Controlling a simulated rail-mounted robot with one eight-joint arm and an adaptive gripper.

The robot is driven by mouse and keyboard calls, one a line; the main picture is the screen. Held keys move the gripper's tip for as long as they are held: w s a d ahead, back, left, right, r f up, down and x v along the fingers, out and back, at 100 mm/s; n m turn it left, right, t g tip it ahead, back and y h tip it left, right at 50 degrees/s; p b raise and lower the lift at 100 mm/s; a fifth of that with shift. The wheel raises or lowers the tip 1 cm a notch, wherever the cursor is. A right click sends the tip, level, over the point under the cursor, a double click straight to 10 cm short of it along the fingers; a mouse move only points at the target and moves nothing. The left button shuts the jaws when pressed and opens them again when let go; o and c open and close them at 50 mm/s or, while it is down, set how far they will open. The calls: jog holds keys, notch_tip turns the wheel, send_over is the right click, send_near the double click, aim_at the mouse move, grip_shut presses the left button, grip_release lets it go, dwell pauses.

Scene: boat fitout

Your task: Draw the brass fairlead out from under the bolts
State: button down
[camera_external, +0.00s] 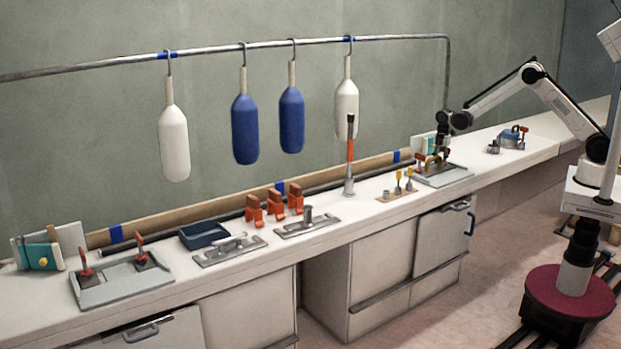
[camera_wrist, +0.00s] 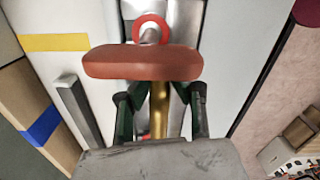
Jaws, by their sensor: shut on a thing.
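The brass fairlead (camera_external: 431,163) sits low on a grey metal plate (camera_external: 447,179) at the right part of the bench. In the wrist view its brass (camera_wrist: 160,112) runs between my fingers. My gripper (camera_external: 441,154) points down at this plate and appears shut on the brass; the wrist view shows its dark fingers (camera_wrist: 160,98) on both sides.
A board with yellow-topped pins (camera_external: 397,190) lies left of the plate, near an upright red-and-black tool (camera_external: 350,150). A small fitting with a red part (camera_external: 514,137) stands to the right. White and blue fenders (camera_external: 291,120) hang from a rail above the bench.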

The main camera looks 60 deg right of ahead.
dwell(0.3)
jog(key=shift+s+a+b, duration=0.4)
jog(key=shift+s+a, duration=0.2)
jog(key=shift+s, duration=0.9)
jog(key=shift+s+a+b, duration=0.45)
jog(key=shift+s+a, duration=0.15)
jog(key=shift+s, duration=0.95)
jog(key=shift+s+a+b, duration=0.4)
jog(key=shift+s+a, duration=0.2)
jog(key=shift+s, duration=0.9)
jog(key=c, duration=1.5)
grip_release()
jog(key=shift+r, duration=0.15)
notch_tip(320, 180, up, 12)
jog(key=s+r+m+t, duration=0.2)
jog(key=s+r+m, duration=0.2)
jog(key=s+r, duration=0.45)
jog(key=s+r+m+t, duration=0.1)
jog(key=s+m, duration=0.3)
jog(key=s, duration=0.4)
jog(key=s+r+m+t, duration=0.1)
jog(key=s+m, duration=0.3)
jog(key=s, duration=0.5)
jog(key=s+r+m+t, duration=0.2)
jog(key=s+m+t, duration=0.1)
jog(key=s, duration=0.5)
jog(key=shift+s+a+m, duration=0.25)
jog(key=shift+a+m, duration=0.15)
jog(key=shift+m, duration=0.1)
